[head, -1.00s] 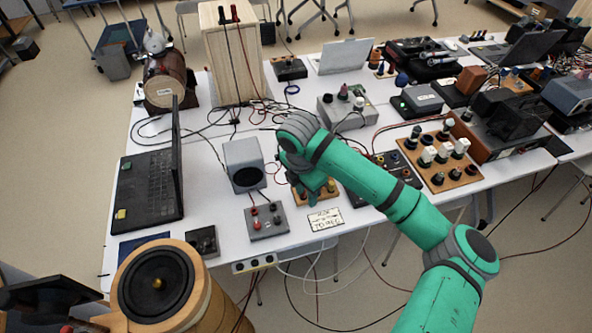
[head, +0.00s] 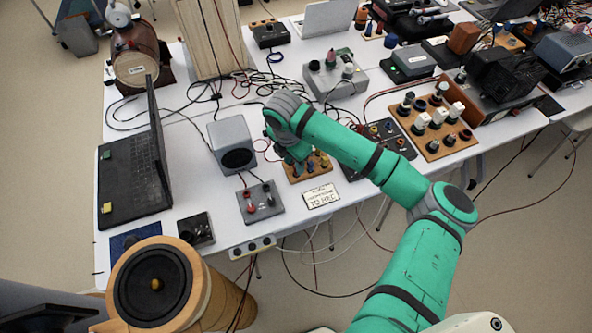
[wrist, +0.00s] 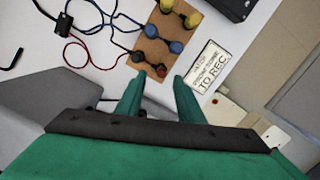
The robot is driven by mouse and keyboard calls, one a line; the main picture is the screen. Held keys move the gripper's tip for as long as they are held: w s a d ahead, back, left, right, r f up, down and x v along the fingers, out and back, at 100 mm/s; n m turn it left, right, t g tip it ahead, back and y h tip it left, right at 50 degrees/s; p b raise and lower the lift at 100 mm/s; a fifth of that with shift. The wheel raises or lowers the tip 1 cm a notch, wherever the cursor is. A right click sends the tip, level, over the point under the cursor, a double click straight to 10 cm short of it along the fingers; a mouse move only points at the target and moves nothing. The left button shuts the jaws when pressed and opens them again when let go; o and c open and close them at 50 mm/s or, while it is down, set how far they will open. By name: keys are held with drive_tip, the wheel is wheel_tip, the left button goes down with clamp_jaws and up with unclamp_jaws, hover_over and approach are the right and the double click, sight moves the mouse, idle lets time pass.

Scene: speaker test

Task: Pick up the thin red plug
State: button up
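Another red plug or knob (head: 250,206) stands on a grey box (head: 261,211) to the left.
A white label card (wrist: 209,66) lies right of the board. A grey speaker (head: 232,146) stands left of my gripper, with loose cables around. A laptop (head: 132,172) is at the left, and a dark panel (head: 380,140) with sockets lies right of the board.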

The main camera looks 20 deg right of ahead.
drive_tip(key=shift+w+d+f, duration=0.1)
drive_tip(key=shift+d+f, duration=0.15)
drive_tip(key=shift+f, duration=0.85)
drive_tip(key=shift+w+d+f, duration=0.1)
drive_tip(key=shift+d+f, duration=0.15)
drive_tip(key=shift+f, duration=0.8)
drive_tip(key=shift+s, duration=0.15)
clamp_jaws()
drive_tip(key=shift+r, duration=0.15)
drive_tip(key=shift+r, duration=0.65)
drive_tip(key=s+r, duration=1.1)
drive_tip(key=s, duration=0.3)
drive_tip(key=shift+r, duration=0.25)
